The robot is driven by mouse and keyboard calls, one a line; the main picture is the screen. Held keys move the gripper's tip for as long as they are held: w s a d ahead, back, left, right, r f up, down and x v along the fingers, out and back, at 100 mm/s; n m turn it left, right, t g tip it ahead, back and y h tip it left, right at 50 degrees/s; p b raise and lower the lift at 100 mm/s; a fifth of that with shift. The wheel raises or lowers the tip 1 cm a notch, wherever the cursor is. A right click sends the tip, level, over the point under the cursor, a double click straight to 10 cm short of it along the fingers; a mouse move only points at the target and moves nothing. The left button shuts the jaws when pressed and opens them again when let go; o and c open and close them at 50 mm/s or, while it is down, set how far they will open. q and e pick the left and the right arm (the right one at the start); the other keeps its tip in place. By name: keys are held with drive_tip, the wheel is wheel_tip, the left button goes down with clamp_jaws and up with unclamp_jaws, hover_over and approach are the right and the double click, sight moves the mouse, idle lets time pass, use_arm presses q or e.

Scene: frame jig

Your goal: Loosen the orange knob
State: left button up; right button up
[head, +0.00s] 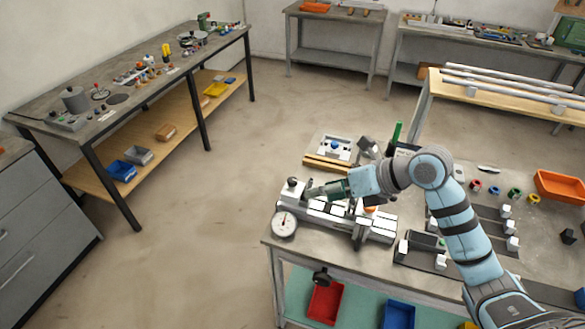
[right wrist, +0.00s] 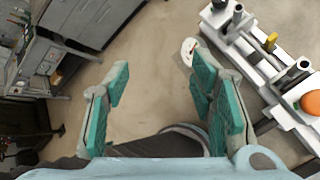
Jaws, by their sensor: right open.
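The orange knob (right wrist: 311,103) sits on the light grey jig (right wrist: 292,112) at the right edge of the right wrist view. In the head view only a small part of the orange knob (head: 370,209) shows below my right arm. My right gripper (head: 312,192) is above the jig's left part in the head view, left of the knob. In the right wrist view my right gripper (right wrist: 158,78) has its green-padded fingers wide apart with only floor between them. The knob is outside the fingers, to their right. My left gripper is not in view.
A round dial gauge (head: 284,226) stands at the jig's left end. A blue-knobbed fixture (head: 335,147) lies behind the jig. Small grey blocks on dark plates (head: 428,242) and an orange tray (head: 560,186) are to the right. Open floor lies left of the bench.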

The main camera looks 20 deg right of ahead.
drive_tip(key=s+a+r+m+t+y, duration=0.1)
drive_tip(key=a+r+m+t+y, duration=0.2)
drive_tip(key=a+r+y, duration=0.4)
wheel_tip(320, 180, up, 2)
drive_tip(key=shift+a+t+y, duration=0.4)
drive_tip(key=shift+t, duration=0.3)
